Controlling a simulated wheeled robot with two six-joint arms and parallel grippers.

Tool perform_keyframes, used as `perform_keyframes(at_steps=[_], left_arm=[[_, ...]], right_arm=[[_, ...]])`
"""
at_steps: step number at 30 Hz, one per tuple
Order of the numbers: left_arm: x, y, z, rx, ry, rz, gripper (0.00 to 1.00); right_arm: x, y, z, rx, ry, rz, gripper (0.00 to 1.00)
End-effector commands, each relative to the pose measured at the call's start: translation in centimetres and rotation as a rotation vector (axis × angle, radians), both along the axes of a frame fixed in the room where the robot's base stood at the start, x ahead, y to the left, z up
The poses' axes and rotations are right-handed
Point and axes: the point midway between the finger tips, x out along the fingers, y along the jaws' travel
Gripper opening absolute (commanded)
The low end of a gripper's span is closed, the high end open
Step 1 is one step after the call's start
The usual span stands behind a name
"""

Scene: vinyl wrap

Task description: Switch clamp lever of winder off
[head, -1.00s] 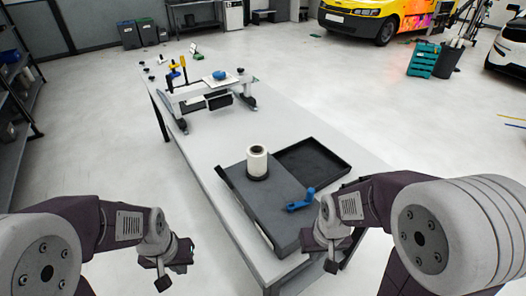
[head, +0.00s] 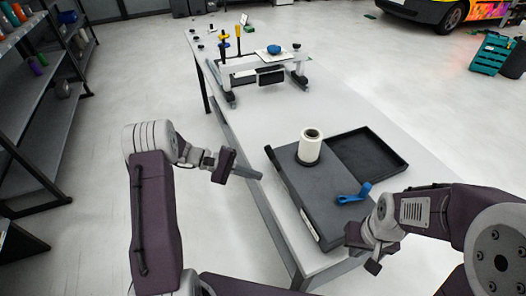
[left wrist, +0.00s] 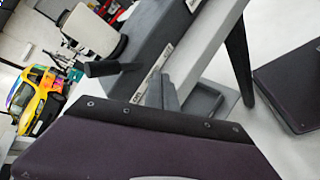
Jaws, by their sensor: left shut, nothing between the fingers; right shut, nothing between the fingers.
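The winder (head: 320,200) is a dark grey box on the pale table, with a white roll (head: 310,146) standing upright at its far end. A blue lever (head: 353,195) sits on its right side. My left gripper (head: 258,175) is shut and empty, left of the winder near the table's left edge and apart from the lever. In the left wrist view its fingers (left wrist: 162,92) are in front of the winder's side (left wrist: 150,40), with the roll (left wrist: 92,30) at upper left. My right gripper (head: 373,264) is shut and empty, near and below the lever.
A black tray (head: 396,166) lies right of the winder. Table surface between is clear. Shelves (head: 30,130) stand at the left.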

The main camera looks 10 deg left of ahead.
Motion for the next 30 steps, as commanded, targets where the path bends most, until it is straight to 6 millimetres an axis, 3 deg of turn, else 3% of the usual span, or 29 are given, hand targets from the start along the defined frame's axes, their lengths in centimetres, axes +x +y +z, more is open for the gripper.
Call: perform_keyframes(at_steps=[1,3,6,10,20,30], left_arm=[[2.4,1.8,-0.2,-0.116,-0.052,0.075,0.00],[4.8,4.1,0.7,-0.253,-0.149,0.161,0.00],[6.5,6.6,1.7,-0.364,-0.250,0.235,0.00],[7.1,7.8,2.2,-0.411,-0.301,0.268,0.00],[7.2,7.4,2.4,-0.412,-0.299,0.265,0.00],[10.0,1.5,2.9,-0.412,-0.297,0.260,0.00]], right_arm=[[0.0,0.0,-0.4,0.000,0.000,0.000,0.00],[0.0,0.0,-0.6,0.000,0.000,0.000,0.00],[0.0,0.0,-0.7,0.000,0.000,0.000,0.00],[0.0,0.0,-0.7,0.000,0.000,0.000,0.00],[0.0,0.0,-0.5,0.000,0.000,0.000,0.00],[0.0,0.0,0.8,0.000,0.000,0.000,0.00]])
